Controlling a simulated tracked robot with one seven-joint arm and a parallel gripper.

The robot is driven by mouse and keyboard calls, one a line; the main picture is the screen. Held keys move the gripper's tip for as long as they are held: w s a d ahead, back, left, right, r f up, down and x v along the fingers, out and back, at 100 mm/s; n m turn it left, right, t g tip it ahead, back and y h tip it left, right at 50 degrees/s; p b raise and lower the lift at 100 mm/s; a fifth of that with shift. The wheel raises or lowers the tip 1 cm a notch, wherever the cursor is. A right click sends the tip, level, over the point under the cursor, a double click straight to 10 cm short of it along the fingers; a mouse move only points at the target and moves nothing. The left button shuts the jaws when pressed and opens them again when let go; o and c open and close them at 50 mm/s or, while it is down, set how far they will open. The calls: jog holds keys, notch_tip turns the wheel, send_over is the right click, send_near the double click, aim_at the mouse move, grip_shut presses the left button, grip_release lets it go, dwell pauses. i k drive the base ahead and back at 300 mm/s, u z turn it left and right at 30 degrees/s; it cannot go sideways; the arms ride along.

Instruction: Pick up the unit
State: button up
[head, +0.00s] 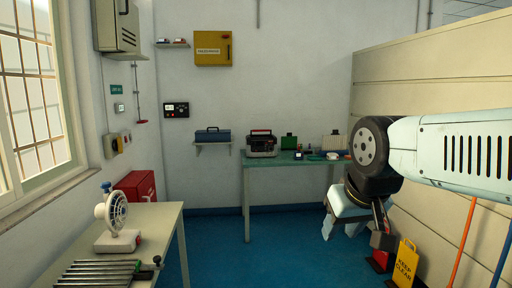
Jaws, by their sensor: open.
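No object is plainly marked as the unit. A white fan-like device (114,218) with a round grille, a blue knob on top and a pale base stands upright on the near-left table (165,222). A grey and dark case-like device (262,145) with a red top stands on the green-topped bench (290,160) at the back. My gripper (348,226) hangs at the right, below my pale blue arm, partly hidden by its black joints. Its pale fingers are apart and point down, with nothing seen between them. It is well apart from both devices.
Metal rollers (98,272) lie at the near table's front. A red cabinet (138,186) stands behind it. A yellow sign (404,262) and poles stand at the right by a beige partition (430,75). The blue floor (240,255) between the tables is clear.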

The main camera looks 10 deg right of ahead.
aim_at(256, 146)
jog(key=z, duration=0.2)
jog(key=i, duration=1.05)
jog(key=z, duration=0.4)
jog(key=i, duration=2.2)
jog(key=u, duration=0.5)
jog(key=i, duration=1.1)
jog(key=u, duration=0.7)
jog(key=i, duration=0.95)
jog(key=u, duration=0.3)
jog(key=k, duration=0.75)
